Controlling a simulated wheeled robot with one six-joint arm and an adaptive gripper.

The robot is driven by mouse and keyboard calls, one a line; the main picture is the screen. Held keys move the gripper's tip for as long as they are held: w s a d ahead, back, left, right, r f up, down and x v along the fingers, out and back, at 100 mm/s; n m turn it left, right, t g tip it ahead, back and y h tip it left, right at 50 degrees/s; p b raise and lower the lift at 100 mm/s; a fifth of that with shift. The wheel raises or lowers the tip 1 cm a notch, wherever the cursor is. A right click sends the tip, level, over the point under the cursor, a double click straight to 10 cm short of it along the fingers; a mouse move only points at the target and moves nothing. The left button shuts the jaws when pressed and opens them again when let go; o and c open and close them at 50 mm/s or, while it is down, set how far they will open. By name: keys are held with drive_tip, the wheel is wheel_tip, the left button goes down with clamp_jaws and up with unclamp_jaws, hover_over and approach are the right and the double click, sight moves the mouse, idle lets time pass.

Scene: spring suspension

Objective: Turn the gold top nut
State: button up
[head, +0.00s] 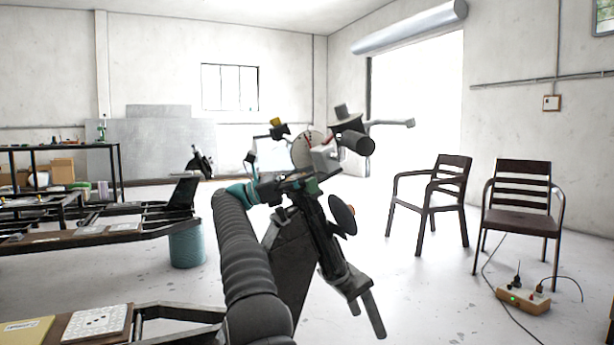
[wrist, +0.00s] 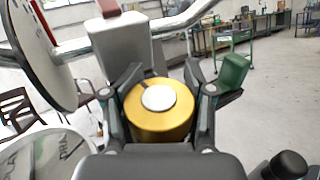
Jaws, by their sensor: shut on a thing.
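The gold top nut (wrist: 160,121) is a short gold cylinder with a pale round cap on top. It sits in the middle of the wrist view. My gripper (wrist: 159,92) is shut on it, with one dark finger against each side. The underside of the nut is hidden by the gripper body. In the head view my gripper is hard to separate from the dark parts at the end of my arm, and I cannot make out the nut there.
Two brown chairs (head: 520,200) stand right, beside a power strip (head: 523,298). A workbench (head: 70,237) lies left.

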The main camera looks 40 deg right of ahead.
drive_tip(key=shift+w+f, duration=0.1)
drive_tip(key=shift+w, duration=0.05)
idle(0.7)
drive_tip(key=o, duration=0.8)
drive_tip(key=shift+o, duration=0.9)
drive_tip(key=shift+w+a, duration=0.15)
drive_tip(key=shift+a, duration=0.05)
drive_tip(key=shift+d, duration=0.15)
drive_tip(key=shift+s, duration=0.2)
drive_tip(key=shift+n+t+b, duration=0.3)
drive_tip(key=shift+b, duration=0.25)
